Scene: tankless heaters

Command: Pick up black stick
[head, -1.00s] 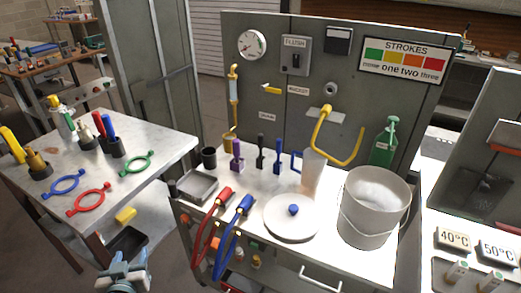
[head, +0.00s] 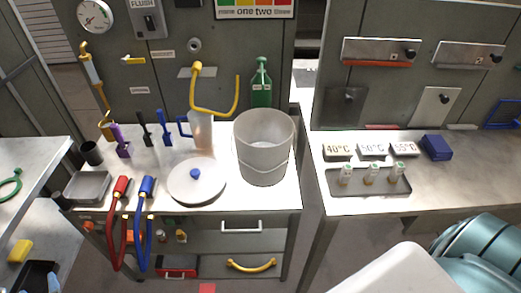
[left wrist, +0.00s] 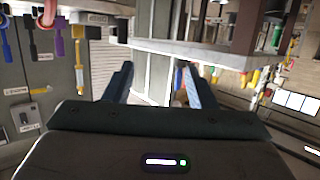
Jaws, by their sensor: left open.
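The black stick (head: 145,128) stands upright at the back of the white-topped workbench in the head view, between a purple stick (head: 122,141) and a blue stick (head: 163,127). It also shows at the upper left of the left wrist view (left wrist: 30,40), where the scene appears upside down. My left gripper (left wrist: 160,88) is open, with its two fingers apart and nothing between them. It is well away from the black stick. My right gripper is not in view; a part of my right arm shows at the lower right of the head view.
A grey tray (head: 88,187), red and blue hoses (head: 117,225), a round white lid (head: 197,181) and a bucket (head: 264,145) crowd the bench. A yellow hose (head: 214,108) curves over a clear jug. The side table (head: 30,165) stands left across a gap.

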